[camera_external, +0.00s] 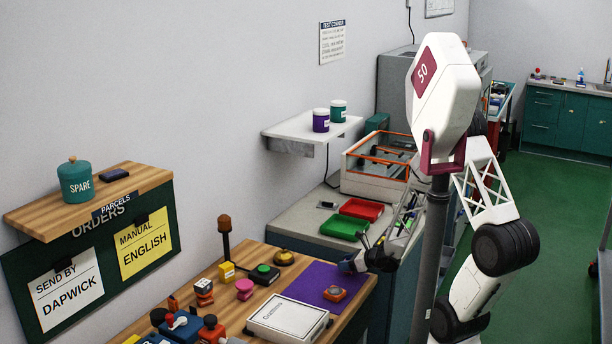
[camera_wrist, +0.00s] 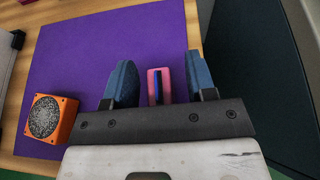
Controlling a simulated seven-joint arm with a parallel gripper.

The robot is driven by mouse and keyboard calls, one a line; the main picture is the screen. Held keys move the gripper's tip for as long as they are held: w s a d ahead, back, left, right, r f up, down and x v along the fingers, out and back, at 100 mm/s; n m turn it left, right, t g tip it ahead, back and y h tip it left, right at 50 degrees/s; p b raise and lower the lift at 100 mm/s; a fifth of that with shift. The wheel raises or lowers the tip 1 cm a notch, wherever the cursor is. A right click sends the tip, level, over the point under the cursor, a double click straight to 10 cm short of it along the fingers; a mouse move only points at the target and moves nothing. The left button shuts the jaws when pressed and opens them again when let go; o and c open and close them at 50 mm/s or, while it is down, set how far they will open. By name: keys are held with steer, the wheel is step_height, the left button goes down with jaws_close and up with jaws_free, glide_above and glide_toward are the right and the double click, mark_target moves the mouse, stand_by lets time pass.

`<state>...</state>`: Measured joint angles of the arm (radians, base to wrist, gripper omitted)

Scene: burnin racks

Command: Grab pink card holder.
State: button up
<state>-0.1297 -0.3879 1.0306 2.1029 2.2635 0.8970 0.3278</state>
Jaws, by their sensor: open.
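The pink card holder (camera_wrist: 153,84) shows in the wrist view as a small pink piece with a dark blue slot or insert, over the purple mat (camera_wrist: 75,60). It lies between the two blue fingers of my gripper (camera_wrist: 160,82), which are apart, with a gap on each side of it. Its lower end is hidden behind the gripper's dark bar. In the external view my gripper (camera_external: 364,262) is above the right part of the purple mat (camera_external: 312,279), at the table's right end. The card holder cannot be made out there.
An orange speaker-like block (camera_wrist: 50,118) sits on the mat left of my gripper; it also shows in the external view (camera_external: 334,293). A white box (camera_external: 287,318) lies at the mat's near edge. The wooden table (camera_wrist: 193,20) ends just right of the mat.

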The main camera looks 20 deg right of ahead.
jaws_close()
stand_by(0.3)
steer(key=shift+r, duration=0.7)
step_height(320, 180, up, 2)
steer(key=shift+r, duration=0.1)
steer(key=s+d, duration=0.2)
steer(key=s, duration=0.5)
steer(key=s+d+r, duration=0.1)
steer(key=s+d, duration=0.2)
steer(key=s, duration=0.5)
steer(key=shift+r, duration=0.2)
steer(key=shift+s, duration=0.1)
